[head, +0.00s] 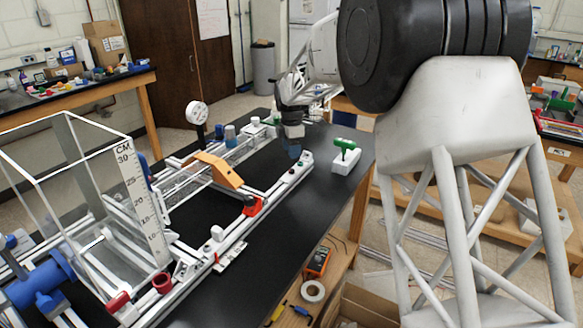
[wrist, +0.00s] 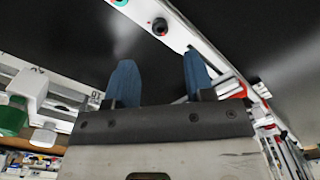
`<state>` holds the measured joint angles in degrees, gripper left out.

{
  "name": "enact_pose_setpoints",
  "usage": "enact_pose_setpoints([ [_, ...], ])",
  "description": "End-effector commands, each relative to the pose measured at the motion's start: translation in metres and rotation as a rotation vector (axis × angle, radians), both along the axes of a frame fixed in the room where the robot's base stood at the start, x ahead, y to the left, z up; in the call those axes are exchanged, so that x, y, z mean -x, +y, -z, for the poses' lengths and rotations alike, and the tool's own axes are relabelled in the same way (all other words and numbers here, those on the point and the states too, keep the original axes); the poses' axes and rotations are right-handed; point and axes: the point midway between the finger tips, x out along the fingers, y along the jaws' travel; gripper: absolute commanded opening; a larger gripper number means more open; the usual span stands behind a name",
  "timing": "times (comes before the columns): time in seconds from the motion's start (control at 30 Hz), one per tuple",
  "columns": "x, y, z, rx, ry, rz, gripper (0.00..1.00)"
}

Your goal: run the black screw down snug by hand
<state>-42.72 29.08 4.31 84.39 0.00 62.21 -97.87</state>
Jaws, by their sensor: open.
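The black screw (wrist: 160,27) shows in the wrist view as a small dark round head on a white rail (wrist: 185,45), beyond my fingertips. How far it is threaded in cannot be told. My gripper (wrist: 157,65) has two blue fingers spread apart with nothing between them. The fingertips are apart from the screw, which lies past the gap between them. In the head view my gripper (head: 293,148) hangs over the far right end of the extrusion frame (head: 270,200), near the rail. The screw is too small to tell there.
A green-handled tool in a white block (head: 345,157) stands right of the rail. An orange bracket (head: 219,171) spans the frame. A clear tank (head: 85,200) stands at the left. The black tabletop (head: 290,225) right of the frame is mostly clear.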

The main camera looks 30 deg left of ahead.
Motion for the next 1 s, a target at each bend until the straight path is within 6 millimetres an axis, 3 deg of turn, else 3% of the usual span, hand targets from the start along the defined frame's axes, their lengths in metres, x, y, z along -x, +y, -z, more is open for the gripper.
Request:
enact_pose_setpoints([
  [0.6,0.0,0.0,0.063,0.0,0.0,0.0,0.49],
  [1.0,0.0,0.0,0.074,0.0,0.0,0.0,0.49],
])
